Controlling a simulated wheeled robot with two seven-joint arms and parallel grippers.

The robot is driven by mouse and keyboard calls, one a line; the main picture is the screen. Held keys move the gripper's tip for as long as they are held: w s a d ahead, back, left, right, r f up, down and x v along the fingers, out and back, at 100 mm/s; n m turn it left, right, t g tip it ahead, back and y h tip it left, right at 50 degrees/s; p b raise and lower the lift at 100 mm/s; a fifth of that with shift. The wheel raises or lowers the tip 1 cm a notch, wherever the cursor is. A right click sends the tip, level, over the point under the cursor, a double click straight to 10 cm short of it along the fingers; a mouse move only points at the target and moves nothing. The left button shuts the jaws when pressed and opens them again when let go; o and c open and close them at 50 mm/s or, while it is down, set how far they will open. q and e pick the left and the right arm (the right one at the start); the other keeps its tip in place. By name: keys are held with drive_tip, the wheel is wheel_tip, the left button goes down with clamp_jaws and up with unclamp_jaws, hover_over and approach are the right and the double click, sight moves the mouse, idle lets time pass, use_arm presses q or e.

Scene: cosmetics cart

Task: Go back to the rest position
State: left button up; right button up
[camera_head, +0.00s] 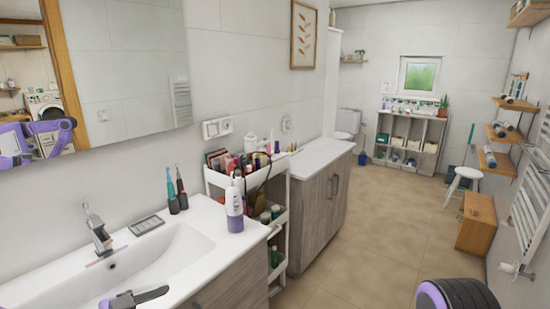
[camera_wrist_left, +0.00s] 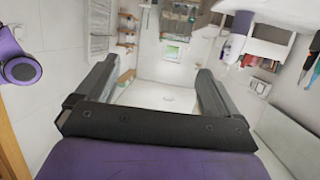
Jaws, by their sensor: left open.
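My left gripper (camera_head: 138,298) shows low in the head view, dark and partly cut off by the bottom edge, over the front of the white sink (camera_head: 190,247). In the left wrist view, my left gripper (camera_wrist_left: 155,80) has its two dark fingers wide apart, with nothing between them. The wrist picture is upside down, with the room seen beyond the fingers. A purple and black part of my own body shows at the lower right of the head view. My right gripper cannot be seen.
A white cart (camera_head: 279,228) full of cosmetics stands right of the sink. A white and purple bottle (camera_head: 234,208) and two dark slim devices (camera_head: 176,192) stand on the sink top. A wooden cabinet (camera_head: 322,205) is beyond the cart. The floor (camera_head: 385,220) is clear in the middle.

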use_arm(q)
drive_tip(key=w+a+f+n+t+y, duration=0.3)
drive_tip(key=w+a+n+t+y, duration=0.15)
drive_tip(key=n, duration=0.25)
drive_tip(key=s+a+f+n+g+y+b, duration=0.2)
drive_tip(key=s+a+f+n+y, duration=0.15)
drive_tip(key=f, duration=0.55)
drive_tip(key=s+a+f+n+g+y+b, duration=0.1)
drive_tip(key=s+a+f+n+g+y, duration=0.2)
drive_tip(key=f, duration=0.5)
drive_tip(key=s+d+f+n+g+y+b, duration=0.1)
drive_tip(key=s+f+g, duration=0.5)
drive_tip(key=s+f, duration=1.4)
drive_tip(key=shift+s+d+f+n+y+b, duration=0.3)
drive_tip(key=shift+s+n+y+b, duration=0.45)
drive_tip(key=shift+s+b, duration=0.4)
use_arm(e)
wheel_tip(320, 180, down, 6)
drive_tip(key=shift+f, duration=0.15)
use_arm(q)
drive_tip(key=shift+g, duration=0.25)
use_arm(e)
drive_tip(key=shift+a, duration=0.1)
